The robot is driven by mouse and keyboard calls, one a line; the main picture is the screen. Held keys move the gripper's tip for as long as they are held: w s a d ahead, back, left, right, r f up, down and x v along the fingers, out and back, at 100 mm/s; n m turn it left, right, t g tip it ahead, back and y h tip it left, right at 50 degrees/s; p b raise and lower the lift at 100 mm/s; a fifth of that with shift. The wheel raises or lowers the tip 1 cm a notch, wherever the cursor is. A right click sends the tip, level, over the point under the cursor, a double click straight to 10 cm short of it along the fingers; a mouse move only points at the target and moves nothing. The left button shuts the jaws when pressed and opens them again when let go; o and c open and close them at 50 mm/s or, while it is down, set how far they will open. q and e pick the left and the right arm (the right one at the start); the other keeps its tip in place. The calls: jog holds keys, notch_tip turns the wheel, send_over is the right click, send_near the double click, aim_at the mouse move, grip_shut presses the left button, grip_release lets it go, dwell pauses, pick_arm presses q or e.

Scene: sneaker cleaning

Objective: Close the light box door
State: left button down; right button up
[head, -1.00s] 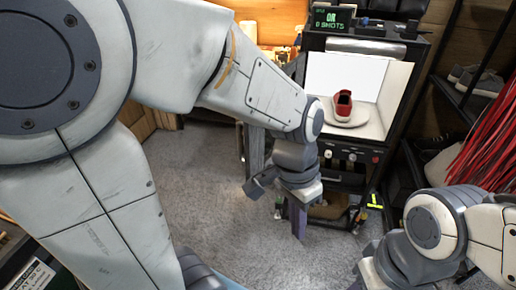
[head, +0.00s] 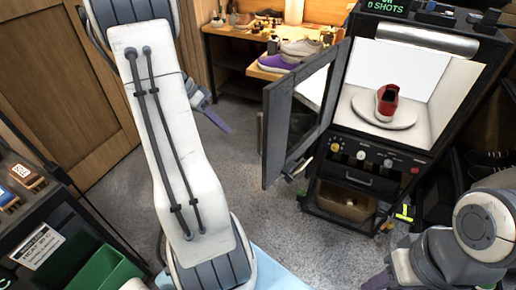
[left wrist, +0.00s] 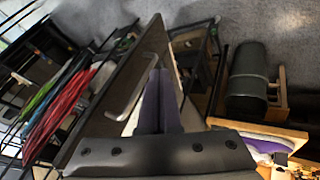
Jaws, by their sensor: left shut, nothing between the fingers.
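The light box (head: 418,40) stands at the right of the head view. A red sneaker (head: 387,102) sits on a white round turntable (head: 365,108) inside. My left gripper (head: 214,119) is left of the door and apart from it, partly hidden behind my own arm. In the left wrist view its purple fingers (left wrist: 158,100) are together and empty.
A wooden bench (head: 222,45) with several shoes stands behind the door. A wooden door (head: 60,80) is at the left. A dark cart with a green bin (head: 105,272) is at the lower left. Grey floor (head: 265,215) is clear before the light box.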

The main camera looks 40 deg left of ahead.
pick_arm(q)
jog(key=w+d+f+p, duration=0.2)
jog(key=w+d+f, duration=0.1)
jog(key=d+f, duration=0.4)
jog(key=shift+w+d+f, duration=0.15)
jog(key=shift+d+f, duration=0.1)
jog(key=shift+d, duration=0.6)
